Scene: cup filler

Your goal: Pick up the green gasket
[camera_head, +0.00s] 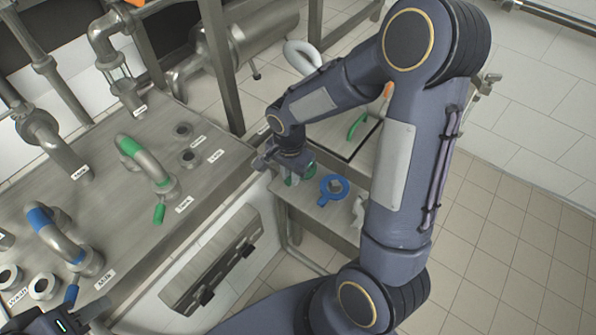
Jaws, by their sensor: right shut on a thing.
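The green gasket (293,181) is at the fingers of my right gripper (290,172), over the near left part of the small metal side table. My right gripper is shut on it, and the wrist hides much of it. I cannot tell whether the gasket still touches the table.
A blue gasket (333,187) lies on the side table (317,207), right of my right gripper. A tray (352,140) with a green piece (357,125) is behind it. The steel counter (140,215) with green and blue banded pipe bends fills the left.

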